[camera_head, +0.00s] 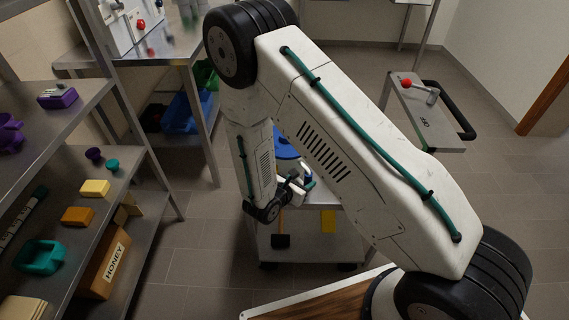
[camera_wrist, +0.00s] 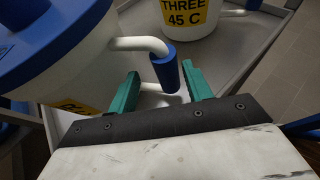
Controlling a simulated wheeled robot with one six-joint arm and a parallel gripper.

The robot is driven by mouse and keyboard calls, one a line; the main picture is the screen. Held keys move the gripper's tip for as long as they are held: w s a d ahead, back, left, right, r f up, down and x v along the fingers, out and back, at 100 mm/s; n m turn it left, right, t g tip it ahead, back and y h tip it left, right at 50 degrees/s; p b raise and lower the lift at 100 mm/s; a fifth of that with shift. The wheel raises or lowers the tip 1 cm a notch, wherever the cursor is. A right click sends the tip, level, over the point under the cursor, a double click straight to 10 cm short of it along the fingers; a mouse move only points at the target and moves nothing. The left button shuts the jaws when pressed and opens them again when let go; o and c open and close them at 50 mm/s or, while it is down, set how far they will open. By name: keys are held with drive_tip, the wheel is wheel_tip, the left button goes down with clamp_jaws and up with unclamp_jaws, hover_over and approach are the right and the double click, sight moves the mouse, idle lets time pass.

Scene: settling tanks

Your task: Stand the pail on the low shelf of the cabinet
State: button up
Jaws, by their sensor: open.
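A white pail (camera_wrist: 80,75) with a blue lid fills the left of the wrist view; its yellow label is mostly cut off. A white side handle with a blue grip (camera_wrist: 167,72) sticks out from it. My gripper (camera_wrist: 160,68) is open, its teal fingers on either side of the blue grip. I cannot tell whether they touch it. In the head view a blue lid (camera_head: 284,143) shows on a cart (camera_head: 300,240), partly behind my arm. An open steel shelf unit (camera_head: 150,205) with several levels stands at left; I cannot tell whether it is the cabinet.
A second white pail (camera_wrist: 188,22), labelled "THREE 45 C", stands close behind on the same grey tray top (camera_wrist: 245,45). The shelves hold a honey box (camera_head: 105,265), a teal container (camera_head: 40,257) and small blocks. A grey trolley (camera_head: 425,115) stands at right. Tiled floor between is clear.

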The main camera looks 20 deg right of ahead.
drive_tip(key=shift+s+x, duration=0.2)
drive_tip(key=shift+x, duration=1.95)
drive_tip(key=shift+d+r, duration=0.1)
drive_tip(key=shift+d, duration=0.05)
clamp_jaws()
drive_tip(key=shift+r, duration=0.1)
